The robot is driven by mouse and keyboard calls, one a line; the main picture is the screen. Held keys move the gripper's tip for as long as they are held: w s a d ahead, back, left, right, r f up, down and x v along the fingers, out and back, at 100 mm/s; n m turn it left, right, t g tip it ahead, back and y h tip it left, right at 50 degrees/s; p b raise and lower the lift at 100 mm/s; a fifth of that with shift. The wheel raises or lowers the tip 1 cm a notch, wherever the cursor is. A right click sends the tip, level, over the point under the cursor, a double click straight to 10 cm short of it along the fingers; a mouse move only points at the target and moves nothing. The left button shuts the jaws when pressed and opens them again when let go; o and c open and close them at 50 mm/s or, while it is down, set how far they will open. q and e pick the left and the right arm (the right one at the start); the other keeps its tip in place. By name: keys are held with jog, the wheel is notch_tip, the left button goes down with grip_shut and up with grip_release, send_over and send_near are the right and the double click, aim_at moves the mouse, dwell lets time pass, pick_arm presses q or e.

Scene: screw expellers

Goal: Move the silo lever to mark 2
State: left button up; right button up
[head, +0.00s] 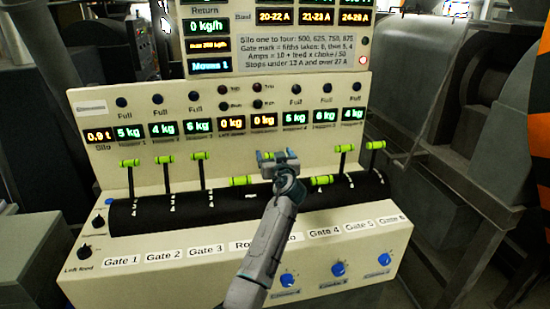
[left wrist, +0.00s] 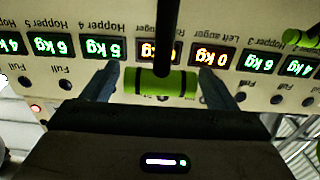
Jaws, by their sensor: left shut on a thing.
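The silo lever's green handle (head: 268,155) is at the middle of the panel, partly hidden by my left gripper (head: 278,157). In the left wrist view, turned upside down, the green handle (left wrist: 160,86) sits across between the two fingers of the gripper (left wrist: 160,88), with its dark stem rising above it. The gripper is shut on this handle. The handle stands raised above the black drum (head: 340,189). The silo lever's marks and most of its label are hidden behind my arm. My right gripper is not in view.
Green-handled levers stand close on both sides: a low one (head: 241,181) to the left and a low Gate 4 lever (head: 321,181) to the right. Gate 1 (head: 130,162) and Gate 6 (head: 375,145) levers stand upright. Blue knobs (head: 338,269) are below.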

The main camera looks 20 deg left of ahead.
pick_arm(q)
jog(key=o, duration=1.3)
jog(key=shift+o, duration=0.2)
jog(key=shift+s+d+f, duration=0.15)
jog(key=shift+s+d, duration=0.1)
jog(key=shift+s, duration=0.05)
jog(key=b+v, duration=0.3)
jog(key=v, duration=0.7)
